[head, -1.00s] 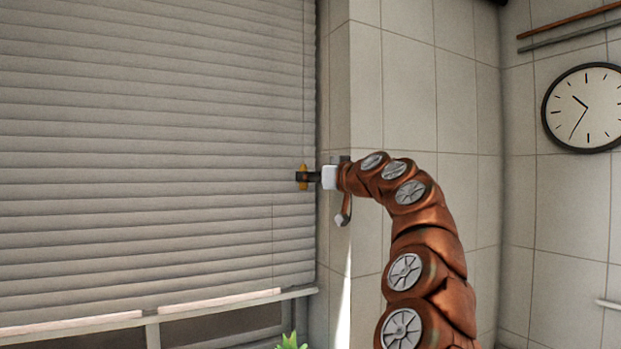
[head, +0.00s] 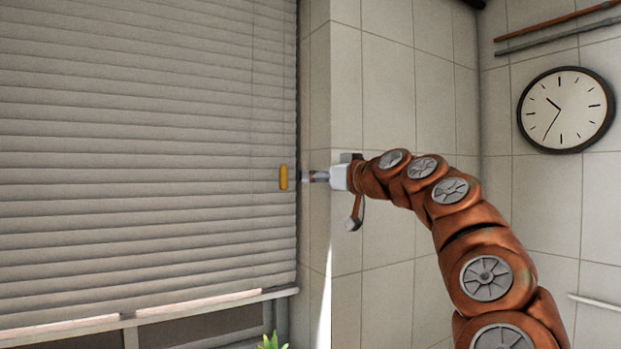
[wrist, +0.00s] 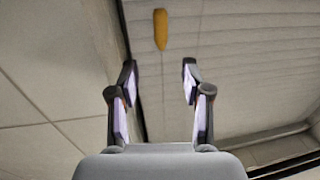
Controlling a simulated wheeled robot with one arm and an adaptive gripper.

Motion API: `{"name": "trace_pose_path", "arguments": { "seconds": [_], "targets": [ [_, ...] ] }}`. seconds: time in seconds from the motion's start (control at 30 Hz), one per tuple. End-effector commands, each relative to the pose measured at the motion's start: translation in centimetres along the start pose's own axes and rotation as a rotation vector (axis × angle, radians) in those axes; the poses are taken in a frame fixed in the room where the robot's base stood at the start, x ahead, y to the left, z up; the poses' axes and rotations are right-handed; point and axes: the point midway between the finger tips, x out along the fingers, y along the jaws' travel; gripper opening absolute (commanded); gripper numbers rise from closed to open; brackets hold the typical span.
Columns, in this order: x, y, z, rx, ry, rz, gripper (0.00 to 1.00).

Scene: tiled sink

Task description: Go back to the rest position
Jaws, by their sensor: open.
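My gripper (head: 312,176) is in the middle of the head view, level with a small yellow-orange handle (head: 284,178) that hangs in front of the window blind (head: 130,150). A gap separates the fingers from the handle. In the wrist view my gripper (wrist: 158,80) has its fingers spread apart with nothing between them. The handle (wrist: 160,30) shows beyond the fingertips, apart from them. The blind (wrist: 230,60) covers most of the window.
A tiled wall (head: 390,110) stands behind my arm, and its corner edge is close to the gripper. A round clock (head: 566,110) and pipes (head: 560,32) are on the right wall. A green plant (head: 271,341) shows at the bottom. A window sill (head: 150,312) runs below the blind.

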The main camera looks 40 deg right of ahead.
Motion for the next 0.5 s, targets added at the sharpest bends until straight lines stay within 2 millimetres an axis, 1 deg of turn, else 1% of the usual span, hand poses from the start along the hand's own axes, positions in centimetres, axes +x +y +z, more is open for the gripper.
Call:
{"name": "trace_pose_path", "arguments": {
  "seconds": [0.17,0.5],
  "targets": [
    [-0.59,-0.07,0.09,0.000,-0.002,-0.002,0.49],
    [-0.66,-0.09,0.09,0.000,-0.002,-0.002,0.49]
  ]
}}
